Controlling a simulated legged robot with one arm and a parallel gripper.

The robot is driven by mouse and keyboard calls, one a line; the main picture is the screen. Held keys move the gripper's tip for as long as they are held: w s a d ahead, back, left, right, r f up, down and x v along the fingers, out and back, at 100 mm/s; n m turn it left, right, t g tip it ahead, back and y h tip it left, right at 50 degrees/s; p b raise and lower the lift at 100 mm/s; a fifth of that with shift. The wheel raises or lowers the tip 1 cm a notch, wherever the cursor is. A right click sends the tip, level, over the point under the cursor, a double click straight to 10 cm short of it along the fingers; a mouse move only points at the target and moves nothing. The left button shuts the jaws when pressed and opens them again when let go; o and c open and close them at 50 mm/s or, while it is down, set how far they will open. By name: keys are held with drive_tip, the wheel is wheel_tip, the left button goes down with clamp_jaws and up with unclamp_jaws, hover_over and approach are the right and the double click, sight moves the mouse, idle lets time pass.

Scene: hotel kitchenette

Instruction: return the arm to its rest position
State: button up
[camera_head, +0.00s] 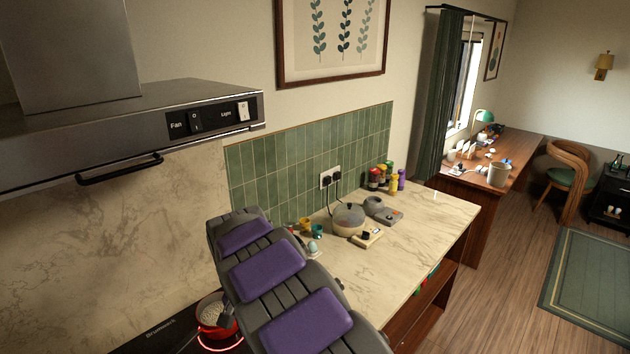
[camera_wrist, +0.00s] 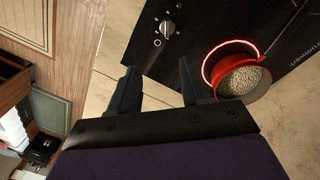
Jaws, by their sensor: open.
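My arm, dark grey with purple pads, stretches across the lower middle of the head view. In the wrist view my gripper (camera_wrist: 158,78) is open, with its two dark fingers apart and nothing between them. Its fingers are over the edge of the black cooktop (camera_wrist: 185,45). A red pot (camera_wrist: 222,84) with pale grains in it stands just right of the right finger. The pot also shows at the bottom of the head view (camera_head: 207,300), partly hidden by my arm. In the head view my gripper is mostly hidden behind the arm.
A glowing red ring surrounds the pot. The range hood (camera_head: 130,125) overhangs at left. On the marble counter (camera_head: 425,225) are a grey kettle (camera_head: 348,218), small cups and several spice jars (camera_head: 376,178). The counter's right part is clear. A desk (camera_head: 510,160) stands beyond.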

drive_tip(key=s+d+r, duration=0.3)
drive_tip(key=d, duration=0.4)
drive_tip(key=s+d+r+m, duration=0.15)
drive_tip(key=s+d, duration=0.25)
drive_tip(key=d, duration=0.4)
drive_tip(key=s+d+r, duration=0.3)
drive_tip(key=d, duration=0.4)
drive_tip(key=s+d+f+g+b, duration=0.1)
drive_tip(key=s+d, duration=0.3)
drive_tip(key=s, duration=0.7)
drive_tip(key=s+d+f+n+y+b, duration=0.1)
drive_tip(key=s+d, duration=0.4)
drive_tip(key=s, duration=0.7)
drive_tip(key=shift+s+f+g, duration=0.25)
drive_tip(key=shift+f+g, duration=0.15)
drive_tip(key=shift+n, duration=0.25)
drive_tip(key=shift+c, duration=0.5)
drive_tip(key=shift+a, duration=0.15)
